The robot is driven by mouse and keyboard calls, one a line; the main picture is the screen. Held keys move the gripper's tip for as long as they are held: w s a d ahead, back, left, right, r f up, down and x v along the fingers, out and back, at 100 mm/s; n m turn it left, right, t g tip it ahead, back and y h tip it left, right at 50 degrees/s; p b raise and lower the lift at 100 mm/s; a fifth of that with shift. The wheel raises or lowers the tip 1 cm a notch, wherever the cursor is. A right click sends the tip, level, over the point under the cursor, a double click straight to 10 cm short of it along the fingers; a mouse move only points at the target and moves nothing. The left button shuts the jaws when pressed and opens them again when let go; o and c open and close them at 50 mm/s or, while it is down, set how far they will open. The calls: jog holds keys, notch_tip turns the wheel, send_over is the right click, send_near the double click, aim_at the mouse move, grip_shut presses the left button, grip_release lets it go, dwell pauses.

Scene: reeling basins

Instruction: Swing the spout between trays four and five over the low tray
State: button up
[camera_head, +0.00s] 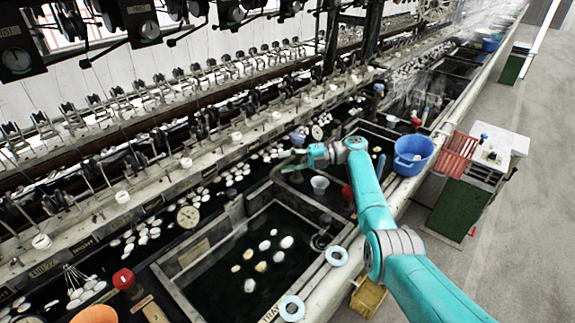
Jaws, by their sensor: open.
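My teal gripper (286,162) reaches in from the right, over the black channel beside the basins. Its fingers are apart and I see nothing between them. A dark sunken tray (171,283) with several pale cocoons in its water lies in front of and below the gripper. A label on its front rim reads "TRAY", but I cannot make out a number. I cannot clearly pick out the spout; the area near my fingers is small and crowded. A white cup (320,184) stands just right of and below the gripper.
A blue tub (413,153) stands on the basin edge to the right. White rings (291,308) lie on the near rim. A red-knobbed valve (123,279) is at lower left. Reeling machinery (150,97) runs along the back. The floor at right is mostly open beyond a red crate (457,156).

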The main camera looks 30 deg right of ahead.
aim_at(287, 163)
jog(key=o, duration=0.6)
notch_tip(287, 163, up, 6)
jog(key=shift+w+r, duration=0.15)
jog(key=shift+r, duration=0.1)
jog(key=shift+c, duration=0.2)
jog(key=shift+s+d+r, duration=0.15)
jog(key=shift+s+r, duration=0.1)
jog(key=shift+r, duration=0.55)
jog(key=c, duration=0.6)
jog(key=shift+o, duration=0.2)
jog(key=shift+r, duration=0.4)
